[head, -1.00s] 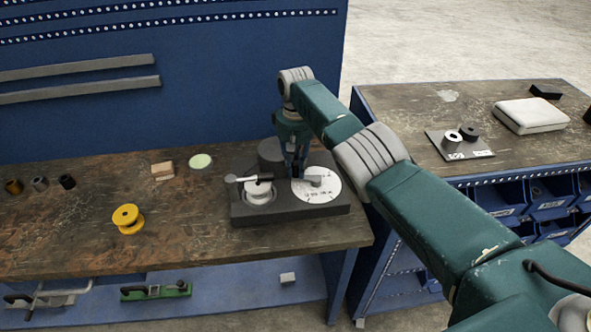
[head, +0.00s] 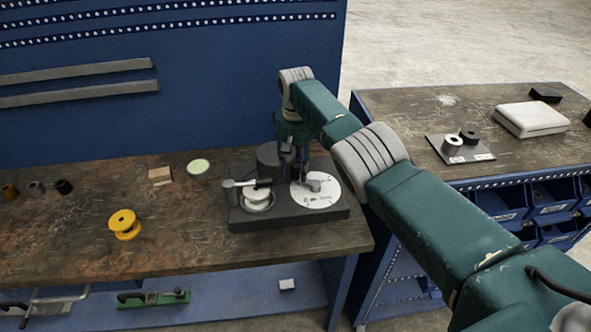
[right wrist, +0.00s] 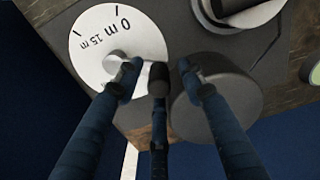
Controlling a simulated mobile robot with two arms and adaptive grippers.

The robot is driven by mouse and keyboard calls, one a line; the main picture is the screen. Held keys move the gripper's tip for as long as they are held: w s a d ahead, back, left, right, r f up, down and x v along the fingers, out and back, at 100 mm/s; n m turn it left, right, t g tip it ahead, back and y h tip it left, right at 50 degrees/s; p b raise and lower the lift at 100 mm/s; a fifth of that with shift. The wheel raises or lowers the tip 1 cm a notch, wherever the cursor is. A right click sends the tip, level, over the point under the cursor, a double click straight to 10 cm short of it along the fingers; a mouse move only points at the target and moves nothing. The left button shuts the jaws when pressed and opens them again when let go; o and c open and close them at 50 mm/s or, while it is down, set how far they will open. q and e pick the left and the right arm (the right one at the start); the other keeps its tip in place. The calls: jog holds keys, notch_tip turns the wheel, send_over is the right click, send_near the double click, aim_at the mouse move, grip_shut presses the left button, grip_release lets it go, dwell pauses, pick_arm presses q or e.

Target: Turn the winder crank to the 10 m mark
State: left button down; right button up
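The winder's dark base (head: 290,217) stands on the workbench near its right edge. Its round white dial (head: 318,193) bears "0 m" and "15 m", readable in the right wrist view (right wrist: 95,38). A small grey piece (right wrist: 116,61) sits on the dial. The white spool (head: 258,199) is at the base's left, with a pale crank-like bar (head: 245,184) above it. My left gripper is out of view.
A yellow spool (head: 124,223), a wooden block (head: 160,175) and a pale green disc (head: 198,167) lie left of the winder. The blue back panel (head: 200,95) rises behind the bench.

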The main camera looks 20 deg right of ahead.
jog(key=shift+s, duration=0.1)
notch_tip(320, 180, up, 12)
dwell(0.6)
jog(key=shift+c, duration=0.3)
